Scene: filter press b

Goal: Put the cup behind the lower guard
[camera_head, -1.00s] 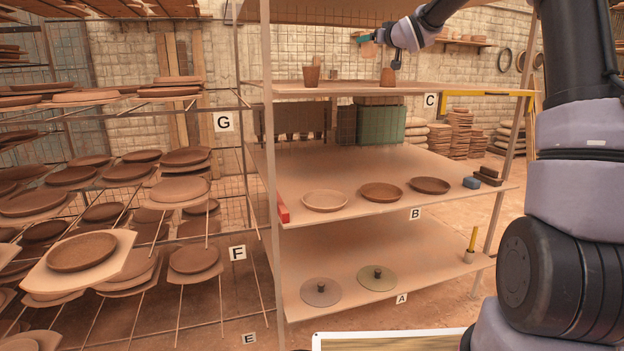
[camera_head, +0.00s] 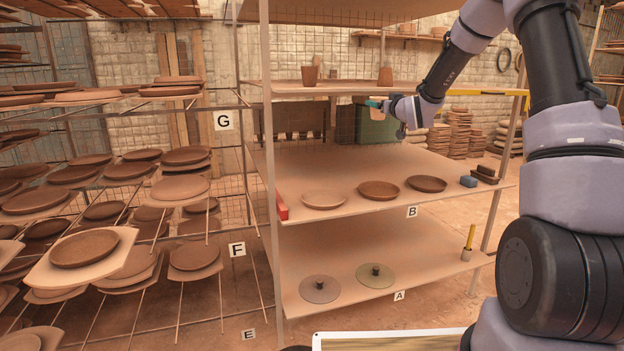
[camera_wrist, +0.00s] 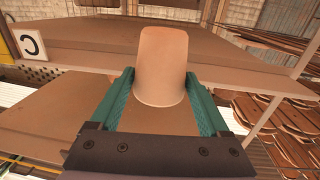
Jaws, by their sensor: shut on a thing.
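My gripper (camera_head: 373,104) is in front of the shelving, between the heights of the upper shelf C and the middle shelf B. In the wrist view the green fingers of my gripper (camera_wrist: 162,95) are shut on a pale tan cup (camera_wrist: 163,62). In the head view the cup (camera_head: 360,101) is small and hard to make out. A yellow guard bar (camera_head: 480,92) runs along the right front edge of shelf C (camera_head: 350,89), above the red one.
Brown cups (camera_head: 309,76) stand on shelf C. Shelf A below has two lidded discs (camera_head: 320,289). A drying rack (camera_head: 100,215) stands left.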

